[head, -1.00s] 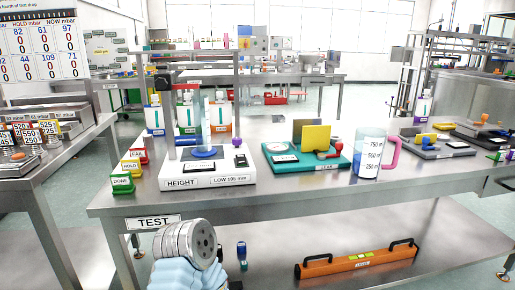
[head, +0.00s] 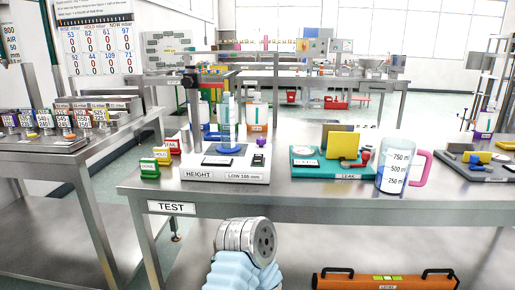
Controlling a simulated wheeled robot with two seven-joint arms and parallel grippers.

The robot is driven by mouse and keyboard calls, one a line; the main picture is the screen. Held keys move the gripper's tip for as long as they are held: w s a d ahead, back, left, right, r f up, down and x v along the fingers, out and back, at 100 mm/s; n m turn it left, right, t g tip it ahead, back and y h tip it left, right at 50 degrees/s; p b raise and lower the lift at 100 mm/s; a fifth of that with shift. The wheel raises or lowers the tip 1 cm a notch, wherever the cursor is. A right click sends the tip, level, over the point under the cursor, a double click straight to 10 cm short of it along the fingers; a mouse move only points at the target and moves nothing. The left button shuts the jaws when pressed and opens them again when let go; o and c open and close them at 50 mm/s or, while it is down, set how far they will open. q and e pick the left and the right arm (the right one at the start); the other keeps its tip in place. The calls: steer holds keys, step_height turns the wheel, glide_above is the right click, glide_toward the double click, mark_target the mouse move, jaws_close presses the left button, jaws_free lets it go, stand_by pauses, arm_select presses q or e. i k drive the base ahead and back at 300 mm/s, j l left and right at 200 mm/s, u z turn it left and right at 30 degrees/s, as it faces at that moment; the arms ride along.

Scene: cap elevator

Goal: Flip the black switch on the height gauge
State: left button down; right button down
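A small dark part (head: 190,79) sits high on the column. A dark flat piece (head: 218,161) lies on the base front, and a purple knob (head: 261,142) is at the back right. I cannot tell which dark part is the switch or its position. Neither gripper shows; only part of my arm is at the bottom.
A green LEAK device (head: 315,172) and a measuring jug (head: 392,172) with a pink handle stand right of the gauge. Small DONE, HOLD and FAIL blocks (head: 149,168) stand left. An orange level (head: 386,280) lies on the lower shelf. Another bench (head: 70,145) is at the left.

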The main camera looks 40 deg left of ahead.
mark_target(259, 159)
steer(key=u, duration=1.5)
